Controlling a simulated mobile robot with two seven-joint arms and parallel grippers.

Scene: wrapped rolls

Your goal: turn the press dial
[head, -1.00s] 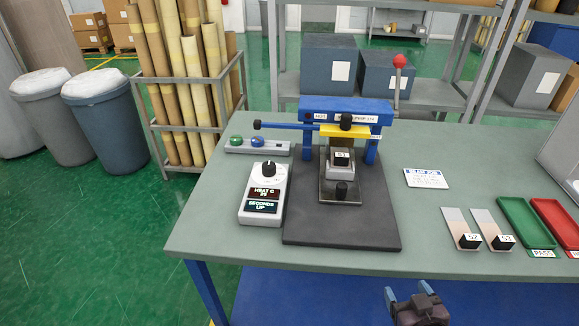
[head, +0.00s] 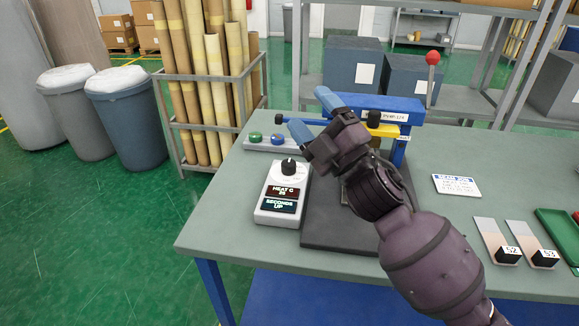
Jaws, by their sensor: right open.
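The press dial (head: 289,166) is a black knob on the top of a white control box (head: 274,212). The box has small displays reading "HEAT C" and "SECONDS UP". It stands on the grey-green bench left of the blue press (head: 400,115). My right gripper (head: 312,115) is open, its two blue fingertips apart with nothing seen between them. In the picture it is above and right of the dial, in front of the press, and not touching the dial. My left gripper is out of view.
A grey strip with green and blue buttons (head: 265,142) lies behind the box. The press's red-knobbed lever (head: 432,59) stands up at the right. A white card (head: 456,185), sample strips (head: 497,240) and a green tray (head: 557,232) lie right. Bench front left is clear.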

